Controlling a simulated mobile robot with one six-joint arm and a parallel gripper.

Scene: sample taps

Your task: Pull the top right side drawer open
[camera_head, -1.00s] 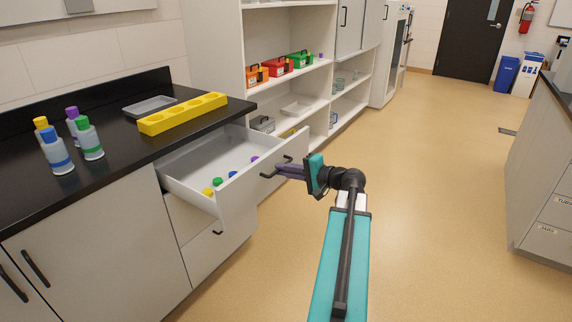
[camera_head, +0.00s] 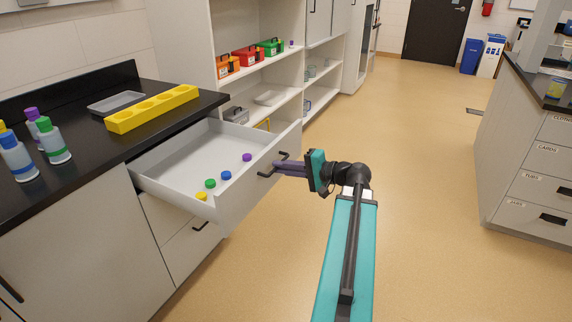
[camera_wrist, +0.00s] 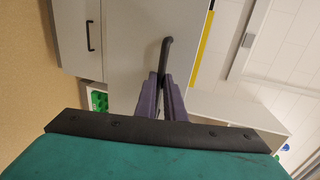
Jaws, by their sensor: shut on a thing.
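The top drawer (camera_head: 262,180) is a white drawer under the black counter. It stands well out from the cabinet, with yellow, green, blue and purple caps (camera_head: 226,175) lying inside. Its black bar handle (camera_head: 268,172) is on the front face. My gripper (camera_head: 281,166) is shut on this handle, coming from the right. In the wrist view the dark handle (camera_wrist: 166,52) runs between the two purple fingers of my gripper (camera_wrist: 163,84). The drawer front (camera_wrist: 130,40) fills the upper middle of that view.
Capped bottles (camera_head: 50,140), a grey tray (camera_head: 116,103) and a yellow block with holes (camera_head: 152,108) stand on the counter (camera_head: 80,185). A closed lower drawer (camera_head: 190,248) is below. Shelves (camera_head: 270,75) stand behind. Open floor (camera_head: 420,190) lies to the right, before another drawer cabinet (camera_head: 520,165).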

